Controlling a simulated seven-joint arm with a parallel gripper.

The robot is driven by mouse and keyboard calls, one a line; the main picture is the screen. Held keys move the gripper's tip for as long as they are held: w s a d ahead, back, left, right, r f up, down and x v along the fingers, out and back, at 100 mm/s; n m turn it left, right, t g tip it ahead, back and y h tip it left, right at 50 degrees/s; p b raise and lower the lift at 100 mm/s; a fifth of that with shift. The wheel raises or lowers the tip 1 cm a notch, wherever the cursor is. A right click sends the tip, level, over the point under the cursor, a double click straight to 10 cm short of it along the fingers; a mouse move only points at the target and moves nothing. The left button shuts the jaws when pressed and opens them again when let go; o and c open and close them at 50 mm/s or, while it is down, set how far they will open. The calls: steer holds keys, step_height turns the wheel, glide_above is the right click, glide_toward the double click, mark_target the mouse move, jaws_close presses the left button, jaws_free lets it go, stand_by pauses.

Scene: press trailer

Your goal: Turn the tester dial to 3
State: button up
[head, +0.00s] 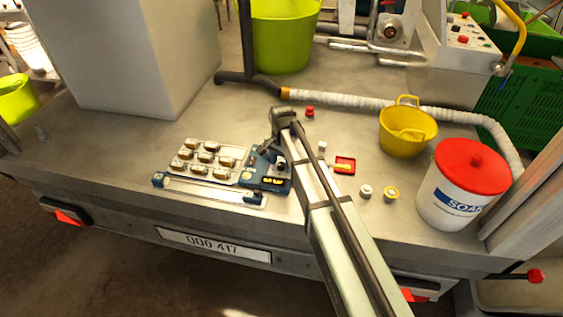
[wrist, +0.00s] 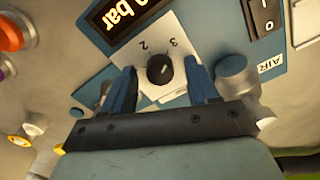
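The tester (head: 268,183) is a small blue box on the bench near its front edge, partly hidden by my arm in the head view. Its dial (wrist: 160,68) is a round black knob on a white plate, with the numbers 2 and 3 readable at its upper side. I cannot tell clearly where the pointer stands. My gripper (wrist: 160,78) is open, with one blue finger on each side of the dial and a visible gap to each. In the head view my gripper (head: 268,154) is over the tester.
An orange "bar" display (wrist: 132,20), a rocker switch (wrist: 261,14) and a silver knob (wrist: 236,76) by an AIR label surround the dial. A tray of small parts (head: 207,160) lies left of the tester. A yellow bucket (head: 407,130) and soap tub (head: 462,185) stand right.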

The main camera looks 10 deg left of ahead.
mark_target(281, 164)
step_height(281, 164, up, 14)
stand_by(0.8)
steer(key=shift+f, duration=0.1)
steer(key=shift+m, duration=0.6)
step_height(281, 164, down, 14)
steer(key=shift+r, duration=0.1)
stand_by(0.4)
